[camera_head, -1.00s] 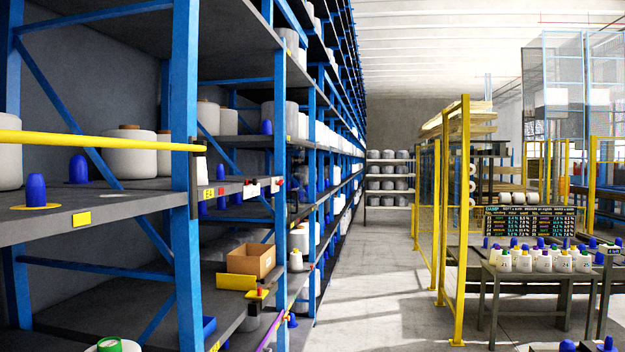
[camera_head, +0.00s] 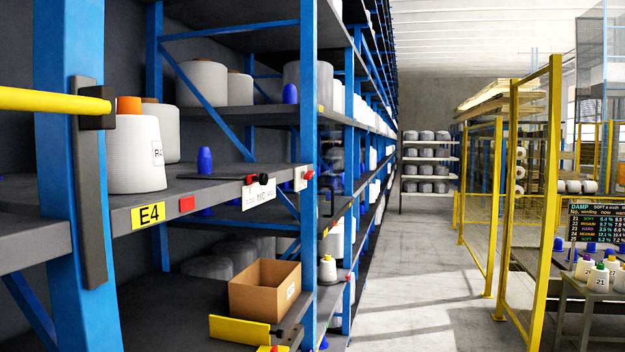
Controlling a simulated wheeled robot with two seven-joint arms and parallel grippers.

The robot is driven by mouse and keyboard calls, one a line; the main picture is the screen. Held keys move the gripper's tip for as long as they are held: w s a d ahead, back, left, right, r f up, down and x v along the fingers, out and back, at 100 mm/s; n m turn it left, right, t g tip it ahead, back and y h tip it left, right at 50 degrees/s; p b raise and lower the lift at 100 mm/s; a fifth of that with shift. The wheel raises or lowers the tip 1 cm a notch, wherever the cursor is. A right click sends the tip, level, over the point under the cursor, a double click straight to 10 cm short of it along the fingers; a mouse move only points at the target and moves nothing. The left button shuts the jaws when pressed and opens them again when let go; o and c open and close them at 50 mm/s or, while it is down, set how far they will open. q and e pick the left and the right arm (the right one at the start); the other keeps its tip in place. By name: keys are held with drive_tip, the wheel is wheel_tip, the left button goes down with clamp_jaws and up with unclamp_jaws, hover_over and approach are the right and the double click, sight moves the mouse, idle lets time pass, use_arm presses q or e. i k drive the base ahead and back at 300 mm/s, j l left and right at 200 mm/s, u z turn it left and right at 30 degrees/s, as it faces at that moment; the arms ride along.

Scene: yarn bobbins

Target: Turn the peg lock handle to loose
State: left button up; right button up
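A small black lever with a dark red knob (camera_head: 257,179) sits at the front edge of the shelf, above a white label (camera_head: 259,194); it may be the peg lock handle, but its lettering and setting are too small to read. A blue peg (camera_head: 205,161) stands upright on the shelf behind and left of it. A second blue peg (camera_head: 290,94) stands on the shelf above. Neither of my grippers shows in the head view.
A white bobbin with an orange top (camera_head: 136,150) stands by the E4 label (camera_head: 148,215). A yellow bar (camera_head: 50,100) crosses the left. A cardboard box (camera_head: 263,290) sits on the lower shelf. The aisle floor (camera_head: 390,270) is clear, with a yellow fence (camera_head: 540,200) at right.

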sight(306, 174)
drive_tip(key=i+l+u, duration=0.1)
drive_tip(key=i+l, duration=0.9)
drive_tip(key=i, duration=0.1)
